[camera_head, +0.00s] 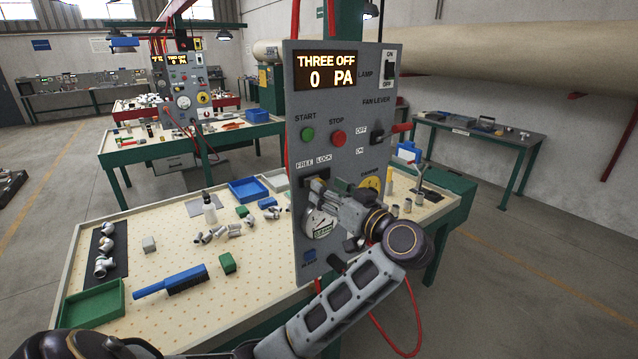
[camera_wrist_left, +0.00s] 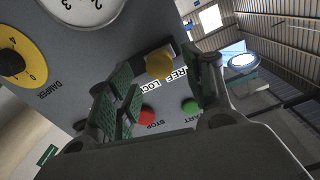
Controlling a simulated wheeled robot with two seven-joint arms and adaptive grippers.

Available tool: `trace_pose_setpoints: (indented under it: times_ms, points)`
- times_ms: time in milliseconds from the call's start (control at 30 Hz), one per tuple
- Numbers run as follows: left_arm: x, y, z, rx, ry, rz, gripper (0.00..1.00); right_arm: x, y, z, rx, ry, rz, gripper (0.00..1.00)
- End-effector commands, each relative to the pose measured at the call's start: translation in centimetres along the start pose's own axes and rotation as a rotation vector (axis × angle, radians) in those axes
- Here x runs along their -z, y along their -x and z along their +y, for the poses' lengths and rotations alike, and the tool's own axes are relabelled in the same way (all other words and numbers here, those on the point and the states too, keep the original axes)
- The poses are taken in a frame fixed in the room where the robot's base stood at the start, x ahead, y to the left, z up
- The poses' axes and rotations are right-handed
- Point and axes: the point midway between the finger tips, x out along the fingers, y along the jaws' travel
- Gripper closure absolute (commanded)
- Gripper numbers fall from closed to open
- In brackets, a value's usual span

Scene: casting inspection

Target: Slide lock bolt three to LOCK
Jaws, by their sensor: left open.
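The grey control panel (camera_head: 343,120) stands upright, its display reading THREE OFF and 0 PA. Its lock bolt shows as a round brass knob (camera_wrist_left: 158,64) in the left wrist view, beside the FREE LOCK label (camera_wrist_left: 165,80). My left gripper (camera_wrist_left: 165,85) is open, with its two padded fingers on either side of the knob; contact with it cannot be told. In the head view, my left gripper (camera_head: 326,200) is at the panel below the FREE LOCK label (camera_head: 313,162) and covers much of the bolt area. I cannot tell which end the bolt is at. My right gripper is out of view.
The green START button (camera_head: 307,134) and red STOP button (camera_head: 339,139) sit above the label. A dial gauge (camera_head: 320,223) and yellow damper dial (camera_head: 369,184) are close to my gripper. Castings, a blue brush (camera_head: 180,280) and bins lie on the pegboard table (camera_head: 150,215).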

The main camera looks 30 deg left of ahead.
Motion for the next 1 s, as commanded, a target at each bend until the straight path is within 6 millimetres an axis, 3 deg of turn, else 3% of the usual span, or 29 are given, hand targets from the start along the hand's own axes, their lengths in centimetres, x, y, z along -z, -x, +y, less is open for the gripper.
trace_pose_setpoints:
  times_ms: [400,867,1000]
  points:
    - [0.1,-3.9,-0.1,0.001,0.0,0.001,0.49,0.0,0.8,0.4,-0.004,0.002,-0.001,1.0]
    - [0.0,-4.5,0.0,0.0,0.0,0.0,0.49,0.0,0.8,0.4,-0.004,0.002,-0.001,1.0]
    - [0.0,-4.5,0.0,0.0,0.0,0.0,0.67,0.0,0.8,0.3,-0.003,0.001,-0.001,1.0]
